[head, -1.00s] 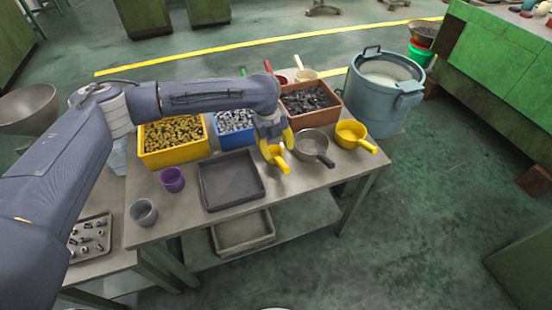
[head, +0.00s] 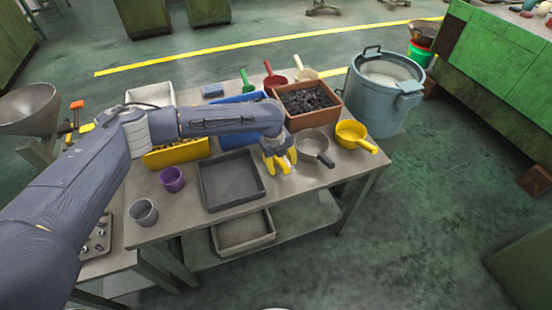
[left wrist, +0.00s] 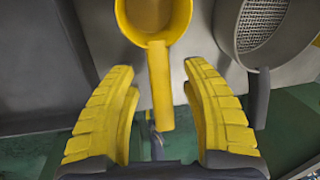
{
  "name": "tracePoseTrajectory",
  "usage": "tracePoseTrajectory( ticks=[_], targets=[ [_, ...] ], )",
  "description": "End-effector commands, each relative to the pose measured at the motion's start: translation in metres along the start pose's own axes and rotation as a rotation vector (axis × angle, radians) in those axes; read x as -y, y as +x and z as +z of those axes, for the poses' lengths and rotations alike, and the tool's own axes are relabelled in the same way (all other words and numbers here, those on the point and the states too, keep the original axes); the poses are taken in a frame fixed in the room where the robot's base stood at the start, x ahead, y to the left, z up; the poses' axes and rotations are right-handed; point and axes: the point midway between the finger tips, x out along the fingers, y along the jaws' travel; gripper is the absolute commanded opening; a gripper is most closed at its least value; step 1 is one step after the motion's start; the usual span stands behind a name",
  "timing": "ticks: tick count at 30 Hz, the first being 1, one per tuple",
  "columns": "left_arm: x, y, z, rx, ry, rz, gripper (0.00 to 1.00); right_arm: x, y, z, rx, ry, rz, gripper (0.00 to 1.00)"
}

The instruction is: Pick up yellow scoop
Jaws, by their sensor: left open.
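A yellow scoop lies on the table; the left wrist view shows its round bowl at the top and its straight handle (left wrist: 160,88) pointing toward my gripper. My left gripper (left wrist: 158,72) is open, with one yellow finger on each side of the handle and a gap on both sides. In the head view, my left gripper (head: 279,162) is low at the table's front edge and hides most of this scoop. A second yellow scoop (head: 352,136) sits farther right on the table. My right gripper is not in view.
A grey sieve (head: 313,143) with a dark handle lies just right of my gripper, between the two yellow scoops. A black tray (head: 204,186) is to the left. A brown bin (head: 322,121) stands behind. The floor in front of the table's right part is clear.

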Motion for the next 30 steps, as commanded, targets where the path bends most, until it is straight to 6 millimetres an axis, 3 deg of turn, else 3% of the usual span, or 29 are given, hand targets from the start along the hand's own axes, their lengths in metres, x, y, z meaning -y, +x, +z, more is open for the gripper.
tracePoseTrajectory(
  ticks=[8, 21, 30],
  targets=[
    [-0.0002, 0.0036, 0.0001, 0.000, 0.001, 0.000, 0.50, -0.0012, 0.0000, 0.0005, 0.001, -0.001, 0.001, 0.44],
    [-0.0002, 0.0033, 0.0002, 0.000, 0.000, 0.000, 0.00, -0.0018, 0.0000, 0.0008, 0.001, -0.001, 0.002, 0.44],
    [-0.0002, 0.0033, 0.0003, 0.000, 0.000, 0.000, 0.00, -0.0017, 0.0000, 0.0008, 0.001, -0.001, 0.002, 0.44]
  ],
)
